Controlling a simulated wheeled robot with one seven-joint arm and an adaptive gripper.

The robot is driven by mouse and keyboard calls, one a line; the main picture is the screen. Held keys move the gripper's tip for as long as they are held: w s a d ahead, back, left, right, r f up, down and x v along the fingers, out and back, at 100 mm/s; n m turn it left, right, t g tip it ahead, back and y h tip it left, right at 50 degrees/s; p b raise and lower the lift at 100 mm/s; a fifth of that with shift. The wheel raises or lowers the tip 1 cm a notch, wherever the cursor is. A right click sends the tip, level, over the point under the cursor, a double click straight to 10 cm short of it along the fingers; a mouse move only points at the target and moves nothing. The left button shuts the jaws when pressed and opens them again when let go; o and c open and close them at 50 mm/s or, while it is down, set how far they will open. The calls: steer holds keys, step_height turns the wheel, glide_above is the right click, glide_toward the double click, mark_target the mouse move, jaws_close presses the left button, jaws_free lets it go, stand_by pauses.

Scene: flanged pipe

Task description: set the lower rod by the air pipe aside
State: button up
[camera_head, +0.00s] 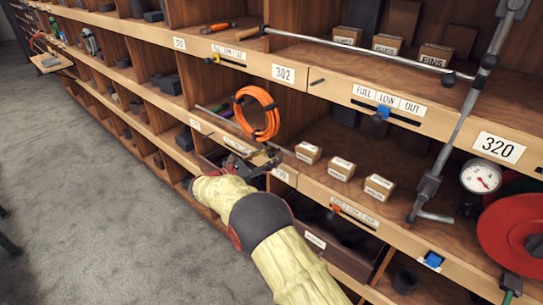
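The air pipe (464,118) is a grey jointed pipe running down the right side of the shelving, with a bent foot at its lower end. A thin grey rod (213,115) lies slantwise on the lower shelf, left of the pipe, partly hidden behind an orange cable coil. Another long rod (350,48) with a wooden end lies across the upper shelf and reaches close to the pipe. My gripper (264,160) is at the lower shelf's front edge, by the right part of the thin rod. My arm hides much of it, and its finger opening is unclear.
The orange coil (258,113) stands just behind my gripper. Small labelled boxes (341,168) sit to its right. A pressure gauge (480,178) and red reel (515,235) are beside the pipe. Shelf dividers and edges surround the arm. The grey floor (80,190) is clear at left.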

steer(key=v, duration=1.1)
steer(key=shift+a, duration=0.15)
